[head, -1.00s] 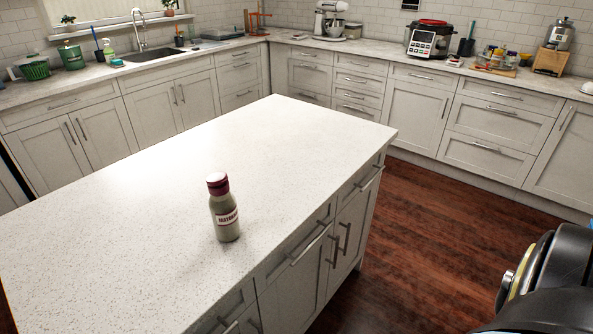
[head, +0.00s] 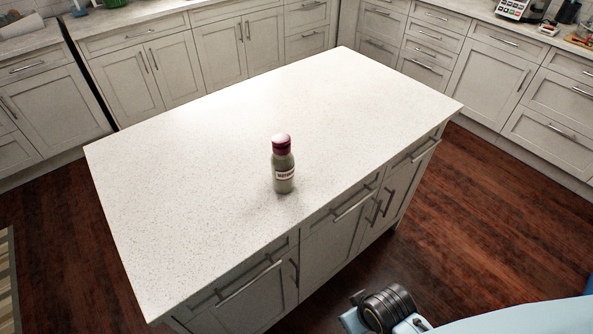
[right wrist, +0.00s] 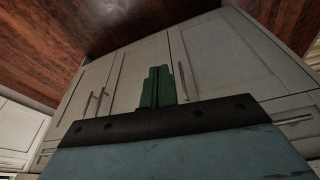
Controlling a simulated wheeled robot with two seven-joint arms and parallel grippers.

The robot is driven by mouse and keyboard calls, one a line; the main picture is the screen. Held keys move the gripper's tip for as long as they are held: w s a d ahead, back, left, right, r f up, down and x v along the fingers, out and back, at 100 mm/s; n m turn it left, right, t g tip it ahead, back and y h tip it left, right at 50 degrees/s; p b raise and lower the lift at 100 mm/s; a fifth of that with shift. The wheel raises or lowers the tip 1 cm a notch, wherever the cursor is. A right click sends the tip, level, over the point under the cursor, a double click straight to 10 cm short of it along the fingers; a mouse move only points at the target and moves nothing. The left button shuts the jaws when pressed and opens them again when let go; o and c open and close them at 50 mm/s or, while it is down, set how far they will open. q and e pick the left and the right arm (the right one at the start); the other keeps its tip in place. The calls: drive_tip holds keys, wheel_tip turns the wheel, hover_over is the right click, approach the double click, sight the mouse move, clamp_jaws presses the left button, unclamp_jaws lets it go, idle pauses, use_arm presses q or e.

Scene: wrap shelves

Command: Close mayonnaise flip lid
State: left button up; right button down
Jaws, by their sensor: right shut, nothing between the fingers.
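The mayonnaise bottle (head: 284,174) stands upright on the white island countertop, near its front edge, in the head view. It has a greenish-grey body, a label and a dark red cap (head: 281,145) with a paler top. The cap is too small to tell whether its flip lid is open or shut. My right gripper shows in the right wrist view, its green fingers (right wrist: 158,87) shut together with nothing between them. Cabinet fronts are behind them, and the bottle is not in that view. My left gripper is not in view.
The island countertop (head: 200,190) is otherwise clear. Its front has drawers and doors with protruding bar handles (head: 355,205). Dark wooden floor (head: 480,230) surrounds it.

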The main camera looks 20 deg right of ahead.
drive_tip(key=w+r+t+p, duration=0.3)
drive_tip(key=w+r, duration=0.1)
drive_tip(key=r, duration=1.1)
wheel_tip(320, 180, up, 18)
drive_tip(key=n+t+y+p, duration=0.2)
drive_tip(key=t+y, duration=0.4)
drive_tip(key=t, duration=0.7)
hover_over(281, 140)
drive_tip(key=v, duration=0.3)
drive_tip(key=shift+s+d+f, duration=0.15)
drive_tip(key=shift+f, duration=0.85)
drive_tip(key=shift+s+d+f, duration=0.2)
drive_tip(key=shift+f, duration=0.75)
drive_tip(key=shift+b, duration=0.3)
